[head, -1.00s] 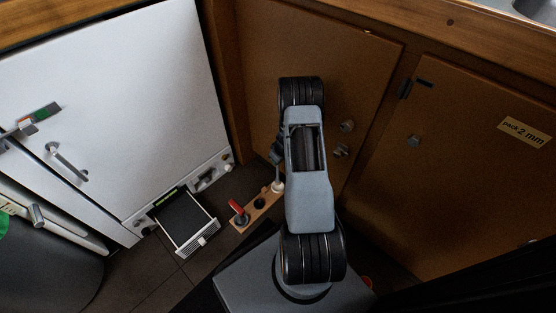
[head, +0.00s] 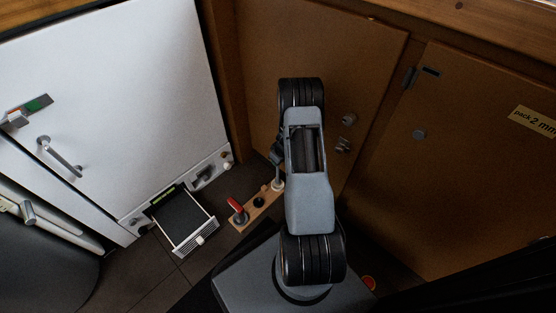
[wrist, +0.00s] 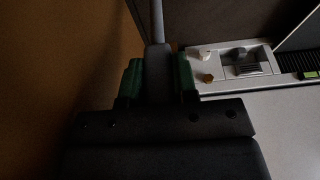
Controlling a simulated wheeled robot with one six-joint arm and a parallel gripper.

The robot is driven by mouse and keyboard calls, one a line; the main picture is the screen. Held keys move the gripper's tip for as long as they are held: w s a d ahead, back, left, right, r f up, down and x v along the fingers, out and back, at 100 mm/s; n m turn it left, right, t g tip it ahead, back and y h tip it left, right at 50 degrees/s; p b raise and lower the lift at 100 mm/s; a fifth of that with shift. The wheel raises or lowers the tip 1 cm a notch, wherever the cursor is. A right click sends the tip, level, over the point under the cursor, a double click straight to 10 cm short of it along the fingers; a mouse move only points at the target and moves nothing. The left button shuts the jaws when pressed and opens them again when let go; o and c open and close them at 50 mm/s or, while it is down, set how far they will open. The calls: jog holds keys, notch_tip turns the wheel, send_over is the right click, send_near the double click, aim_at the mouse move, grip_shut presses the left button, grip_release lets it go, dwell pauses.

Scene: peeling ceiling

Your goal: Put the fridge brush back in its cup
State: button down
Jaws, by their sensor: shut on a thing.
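My gripper (wrist: 159,78) is shut on the grey handle of the fridge brush (wrist: 157,68). In the wrist view, its thin shaft runs up out of the frame between the green finger pads. In the head view, my arm hides most of the gripper and brush; a small pale end (head: 278,185) shows below it, beside the wooden rack. The wooden rack (head: 248,217) stands on the floor, with a dark round cup or hole (head: 259,202) in it. I cannot tell whether the brush touches the rack.
A red-handled tool (head: 237,206) stands at the rack's left end. A white fridge (head: 120,100) with knobs and a dark pulled-out tray (head: 184,221) is on the left. Brown cabinet doors (head: 325,60) close off the back and right. Dark tiled floor lies between.

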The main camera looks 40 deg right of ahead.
jog(key=shift+f, duration=0.75)
jog(key=c, duration=0.8)
grip_release()
jog(key=w+a+p+v, duration=0.1)
jog(key=p+v, duration=0.6)
jog(key=v, duration=1)
jog(key=shift+d+r, duration=0.45)
